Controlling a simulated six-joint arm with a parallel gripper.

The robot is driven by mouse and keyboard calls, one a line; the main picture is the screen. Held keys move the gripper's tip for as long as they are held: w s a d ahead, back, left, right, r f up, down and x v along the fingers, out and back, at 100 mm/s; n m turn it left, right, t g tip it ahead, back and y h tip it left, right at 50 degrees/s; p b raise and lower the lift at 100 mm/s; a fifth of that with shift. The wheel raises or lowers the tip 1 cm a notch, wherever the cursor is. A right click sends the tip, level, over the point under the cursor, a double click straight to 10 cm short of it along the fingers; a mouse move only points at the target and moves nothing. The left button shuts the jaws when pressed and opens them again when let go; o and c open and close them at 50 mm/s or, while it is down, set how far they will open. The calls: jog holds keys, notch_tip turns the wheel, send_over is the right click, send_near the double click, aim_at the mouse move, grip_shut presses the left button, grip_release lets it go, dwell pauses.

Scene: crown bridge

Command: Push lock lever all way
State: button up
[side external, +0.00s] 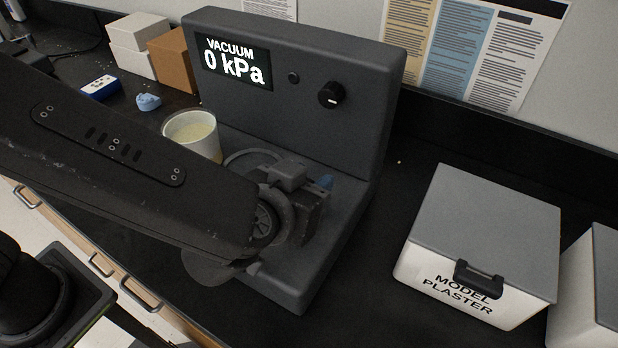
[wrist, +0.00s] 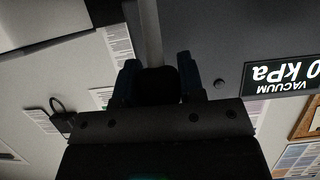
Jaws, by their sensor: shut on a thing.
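The grey vacuum machine (side external: 290,75) stands on the bench, its display (side external: 232,62) reading "VACUUM 0 kPa". My gripper (side external: 322,184) is low in front of its upright panel, over its base; only a small blue fingertip part shows there. In the wrist view my gripper (wrist: 158,82) has its two dark blue fingers on either side of a dark, rounded end (wrist: 158,87). A grey bar runs up from that end, and the two look like the lock lever (wrist: 150,35). In the side view my arm and wrist hide the lever, so its angle cannot be told.
A cup of pale contents (side external: 193,132) stands just behind my arm, close to the machine. A "MODEL PLASTER" box (side external: 482,240) sits at the right. White (side external: 135,45) and brown boxes (side external: 172,58) stand at the back left. Bench between machine and plaster box is clear.

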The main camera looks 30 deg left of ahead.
jog(key=o, duration=0.9)
jog(key=shift+o, duration=0.2)
notch_tip(320, 180, up, 4)
jog(key=shift+r, duration=0.25)
jog(key=w+a+r, duration=0.2)
jog(key=a+r, duration=0.4)
jog(key=a, duration=0.5)
jog(key=shift+w+a+r, duration=0.2)
jog(key=shift+w+r, duration=0.05)
jog(key=shift+c, duration=0.4)
